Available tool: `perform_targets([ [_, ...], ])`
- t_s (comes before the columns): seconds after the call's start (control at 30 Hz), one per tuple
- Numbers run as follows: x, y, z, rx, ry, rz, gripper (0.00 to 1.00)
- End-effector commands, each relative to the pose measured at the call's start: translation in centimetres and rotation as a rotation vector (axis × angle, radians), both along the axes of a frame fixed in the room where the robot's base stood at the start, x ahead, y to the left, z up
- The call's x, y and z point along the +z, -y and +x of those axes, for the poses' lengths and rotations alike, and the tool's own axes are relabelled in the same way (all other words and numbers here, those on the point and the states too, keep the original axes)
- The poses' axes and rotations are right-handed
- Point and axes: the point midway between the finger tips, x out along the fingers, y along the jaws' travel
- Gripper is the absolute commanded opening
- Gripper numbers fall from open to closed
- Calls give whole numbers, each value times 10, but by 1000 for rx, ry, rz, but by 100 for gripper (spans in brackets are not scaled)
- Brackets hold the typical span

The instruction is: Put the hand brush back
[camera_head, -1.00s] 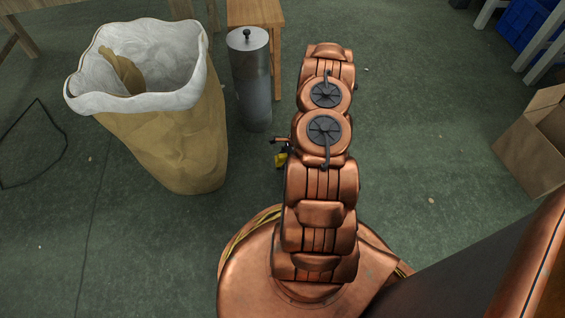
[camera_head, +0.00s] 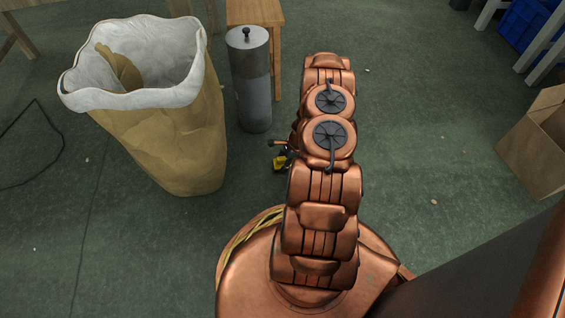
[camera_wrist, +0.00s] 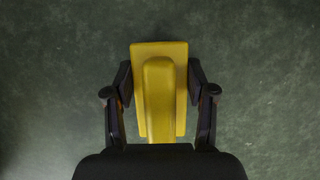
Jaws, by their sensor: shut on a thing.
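The hand brush (camera_wrist: 160,95) is yellow, with a flat back and a raised rounded handle along its middle. In the wrist view my gripper (camera_wrist: 160,82) is shut on it, one dark finger pressed to each side. The green floor shows around and below the brush; no surface touches it in that view. In the head view only a small yellow part of the brush (camera_head: 280,163) shows left of my arm, with a bit of my gripper (camera_head: 284,155) beside it. My arm hides the rest. The brush's bristles are out of sight.
A tan sack with a white lining (camera_head: 185,130) stands at the left. A grey metal cylinder (camera_head: 251,85) stands behind my gripper, by a wooden stool (camera_head: 256,12). A cardboard box (camera_head: 540,145) and blue crate (camera_head: 525,22) are at the right. Floor right of my arm is clear.

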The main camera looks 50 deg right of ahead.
Motion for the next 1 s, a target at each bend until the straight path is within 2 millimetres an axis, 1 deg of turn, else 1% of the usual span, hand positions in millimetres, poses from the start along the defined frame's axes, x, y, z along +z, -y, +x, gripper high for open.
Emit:
perform_targets([
  [0.03,0,0,0,0,0,0,57],
  [0.2,0,0,0,0,0,0,75],
  [0.27,0,0,0,0,0,0,80],
  [0.67,1,0,-1,-1,0,0,80],
  [0.77,14,3,-3,-2,-1,0,80],
  [0.87,31,8,-7,-3,-2,0,80],
  [1.0,58,18,-13,-1,0,-3,80],
])
